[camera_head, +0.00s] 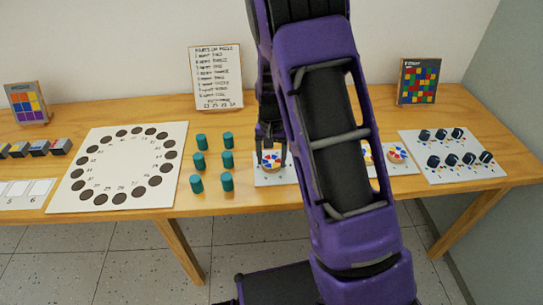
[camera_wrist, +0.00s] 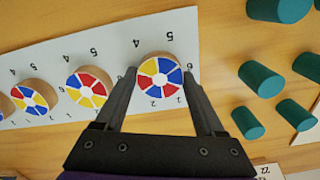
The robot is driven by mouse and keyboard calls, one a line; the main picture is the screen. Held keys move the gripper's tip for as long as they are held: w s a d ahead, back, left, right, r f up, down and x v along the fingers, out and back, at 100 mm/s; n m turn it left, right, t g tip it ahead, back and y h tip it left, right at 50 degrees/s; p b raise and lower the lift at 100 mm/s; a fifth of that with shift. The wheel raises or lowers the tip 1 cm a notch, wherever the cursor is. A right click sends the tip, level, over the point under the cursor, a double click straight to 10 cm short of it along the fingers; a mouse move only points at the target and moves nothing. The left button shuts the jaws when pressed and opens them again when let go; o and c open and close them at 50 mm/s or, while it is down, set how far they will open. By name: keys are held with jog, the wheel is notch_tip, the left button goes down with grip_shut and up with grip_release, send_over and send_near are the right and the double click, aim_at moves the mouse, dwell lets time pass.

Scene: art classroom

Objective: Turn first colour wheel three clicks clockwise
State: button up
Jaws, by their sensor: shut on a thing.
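The colour wheel at the left end of the row (camera_head: 271,162) is a round wooden disc with red, blue, yellow and white wedges on its face. It also shows in the wrist view (camera_wrist: 159,76). My gripper (camera_head: 271,157) has one finger on each side of it and is shut on its rim, as the wrist view (camera_wrist: 160,72) also shows. The wheel sits on a white board (camera_wrist: 120,45) printed with numbers. In the wrist view, another wheel (camera_wrist: 90,87) and a further one (camera_wrist: 35,97) stand to the left. My arm hides part of the row in the head view.
Several teal cylinders (camera_head: 228,160) stand just left of the wheel board. A white panel with a ring of dark discs (camera_head: 120,165) lies farther left. A board with dark knobs (camera_head: 455,160) lies at the right. A text sign (camera_head: 217,77) stands behind.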

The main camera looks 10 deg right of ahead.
aim_at(272, 161)
jog(key=m+p, duration=0.2)
jog(key=m, duration=0.4)
jog(key=shift+r, duration=0.15)
jog(key=m+p, duration=0.2)
jog(key=m, duration=0.3)
jog(key=shift+m, duration=0.4)
jog(key=o, duration=1.3)
jog(key=shift+o, duration=0.2)
notch_tip(272, 161, up, 17)
jog(key=p, duration=0.1)
jog(key=shift+p, duration=0.4)
jog(key=shift+r, duration=0.1)
